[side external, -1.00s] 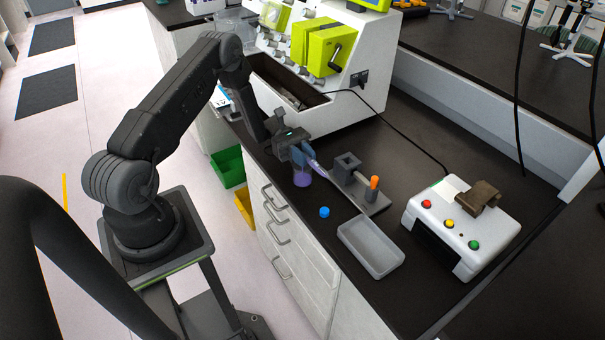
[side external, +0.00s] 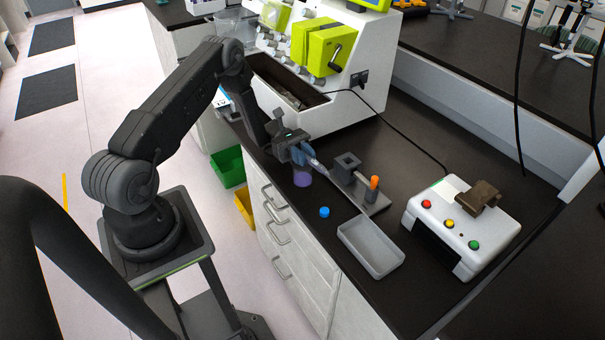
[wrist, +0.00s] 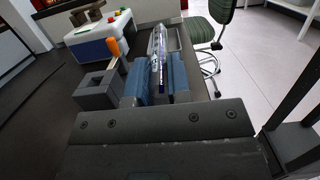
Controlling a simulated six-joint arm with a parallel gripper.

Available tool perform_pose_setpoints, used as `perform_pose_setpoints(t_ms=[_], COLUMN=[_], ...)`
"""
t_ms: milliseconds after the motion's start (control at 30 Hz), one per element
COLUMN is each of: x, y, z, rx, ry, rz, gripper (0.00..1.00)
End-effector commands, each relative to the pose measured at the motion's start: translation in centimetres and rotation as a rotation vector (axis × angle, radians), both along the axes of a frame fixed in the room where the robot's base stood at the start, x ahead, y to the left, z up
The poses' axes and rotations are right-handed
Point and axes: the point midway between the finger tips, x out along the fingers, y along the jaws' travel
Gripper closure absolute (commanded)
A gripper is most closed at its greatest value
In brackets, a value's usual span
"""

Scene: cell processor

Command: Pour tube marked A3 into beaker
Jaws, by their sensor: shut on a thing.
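My gripper (side external: 304,155) is shut on a clear tube (side external: 318,165), which is tilted well away from upright above the bench. In the wrist view the tube (wrist: 161,48) lies between the two blue fingers (wrist: 160,83), with some purple along it. Its marking is too small to read. The beaker (side external: 302,178) stands on the bench right below my gripper and holds purple liquid. Its upper part is partly hidden by the fingers. A loose blue cap (side external: 324,212) lies on the bench in front of the beaker.
A grey tube rack (side external: 347,162) with an orange-capped tube (side external: 374,184) stands just right of the held tube. A grey tray (side external: 371,248) lies near the front edge. A white box with coloured buttons (side external: 463,225) stands further right. A white machine (side external: 330,105) stands behind.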

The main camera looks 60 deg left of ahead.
Motion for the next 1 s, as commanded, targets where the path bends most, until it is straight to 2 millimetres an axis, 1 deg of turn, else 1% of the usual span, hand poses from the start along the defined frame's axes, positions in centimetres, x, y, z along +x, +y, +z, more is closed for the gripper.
perform_pose_setpoints(t_ms=[133,300,467,700,800,1000], x=[-0.06,-0.05,-0.04,0.01,0.01,0.00], y=[-0.12,-0.24,-0.31,-0.44,-0.46,-0.45], z=[-0.13,-0.25,-0.30,0.32,0.33,0.25], rx=[0.034,0.198,0.283,0.561,0.634,0.653], ry=[0.003,0.002,0.000,-0.002,0.000,0.002], rz=[0.000,0.000,-0.001,0.000,0.000,0.000], gripper=[1.00,1.00,1.00,1.00,1.00,1.00])
